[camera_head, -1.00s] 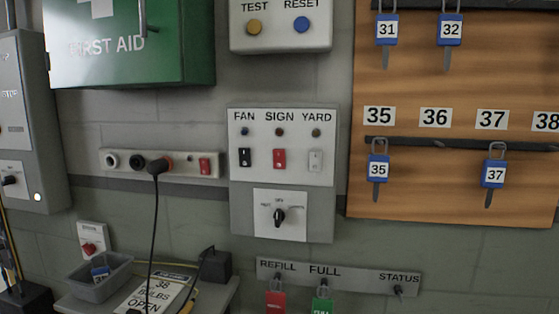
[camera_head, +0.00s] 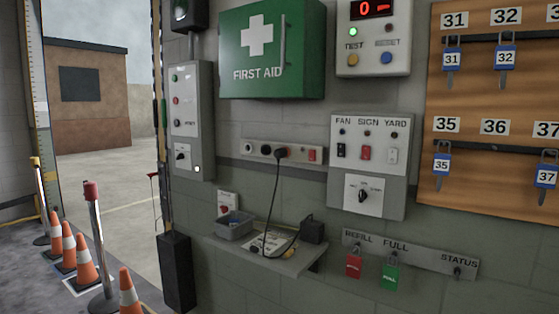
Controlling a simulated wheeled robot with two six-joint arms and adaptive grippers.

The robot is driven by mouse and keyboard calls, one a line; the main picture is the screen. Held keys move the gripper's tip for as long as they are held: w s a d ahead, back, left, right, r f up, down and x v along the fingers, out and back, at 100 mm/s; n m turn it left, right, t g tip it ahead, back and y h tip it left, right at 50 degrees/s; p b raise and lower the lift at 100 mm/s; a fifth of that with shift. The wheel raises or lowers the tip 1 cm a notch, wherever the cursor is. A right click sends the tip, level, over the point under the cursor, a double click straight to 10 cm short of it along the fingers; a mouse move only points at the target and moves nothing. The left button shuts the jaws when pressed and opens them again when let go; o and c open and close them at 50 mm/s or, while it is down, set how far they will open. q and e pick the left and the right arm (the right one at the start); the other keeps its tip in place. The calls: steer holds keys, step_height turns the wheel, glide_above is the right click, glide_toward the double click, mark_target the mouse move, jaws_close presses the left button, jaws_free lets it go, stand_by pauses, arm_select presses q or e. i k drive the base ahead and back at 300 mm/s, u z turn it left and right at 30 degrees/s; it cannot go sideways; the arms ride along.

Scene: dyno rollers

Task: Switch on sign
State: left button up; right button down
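The grey switch panel (camera_head: 347,205) is on the wall right of centre, with switches labelled FAN, SIGN and YARD. The red SIGN switch (camera_head: 366,153) is in the middle, under a small dark lamp (camera_head: 367,133). The black FAN switch (camera_head: 342,151) is to its left and the white YARD switch (camera_head: 392,155) to its right. A rotary knob (camera_head: 363,196) sits on a white plate below them. The switch positions are too small to tell. Neither of my grippers is in view.
A shelf (camera_head: 290,266) with a grey bin (camera_head: 234,224) juts out below and left of the panel. A key board (camera_head: 487,105) hangs at the right. Orange cones (camera_head: 85,262) and posts (camera_head: 95,230) stand at the left by an open doorway.

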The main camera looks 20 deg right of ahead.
mark_target(366, 149)
steer(key=u, duration=0.4)
steer(key=k, duration=0.55)
steer(key=u, duration=0.45)
steer(key=i, duration=1.9)
steer(key=z, duration=1.6)
steer(key=i, duration=0.55)
steer(key=z, duration=0.45)
